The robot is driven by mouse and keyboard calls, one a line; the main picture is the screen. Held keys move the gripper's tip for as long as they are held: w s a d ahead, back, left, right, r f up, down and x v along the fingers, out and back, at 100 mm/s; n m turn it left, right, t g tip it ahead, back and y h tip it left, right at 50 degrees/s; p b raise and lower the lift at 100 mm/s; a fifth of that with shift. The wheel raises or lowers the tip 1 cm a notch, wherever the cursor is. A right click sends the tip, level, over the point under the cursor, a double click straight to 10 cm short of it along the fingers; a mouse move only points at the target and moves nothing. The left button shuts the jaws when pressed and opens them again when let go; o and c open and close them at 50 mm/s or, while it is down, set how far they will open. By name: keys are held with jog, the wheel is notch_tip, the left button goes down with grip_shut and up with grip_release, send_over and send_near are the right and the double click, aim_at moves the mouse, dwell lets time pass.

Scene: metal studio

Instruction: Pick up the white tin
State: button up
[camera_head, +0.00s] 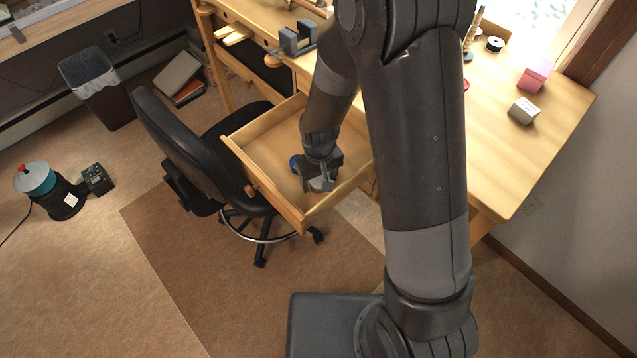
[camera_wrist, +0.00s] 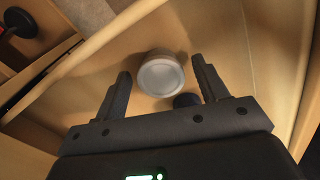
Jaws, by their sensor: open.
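The white tin (camera_wrist: 160,76) is round and pale, with a greyish top face, and sits in the open wooden drawer (camera_head: 262,146). In the wrist view it lies between the two fingers of my gripper (camera_wrist: 162,68), with a gap on each side. My gripper (camera_head: 318,178) reaches down into the drawer and is open. In the head view the tin (camera_head: 321,185) shows only in part beneath the gripper.
A small dark round object (camera_wrist: 186,100) is beside the tin, near the right finger. A blue round object (camera_head: 294,163) shows by my gripper in the head view. The drawer's walls surround the gripper. A black chair (camera_head: 190,140) stands close on the left.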

jog(key=c, duration=0.9)
jog(key=shift+r, duration=0.1)
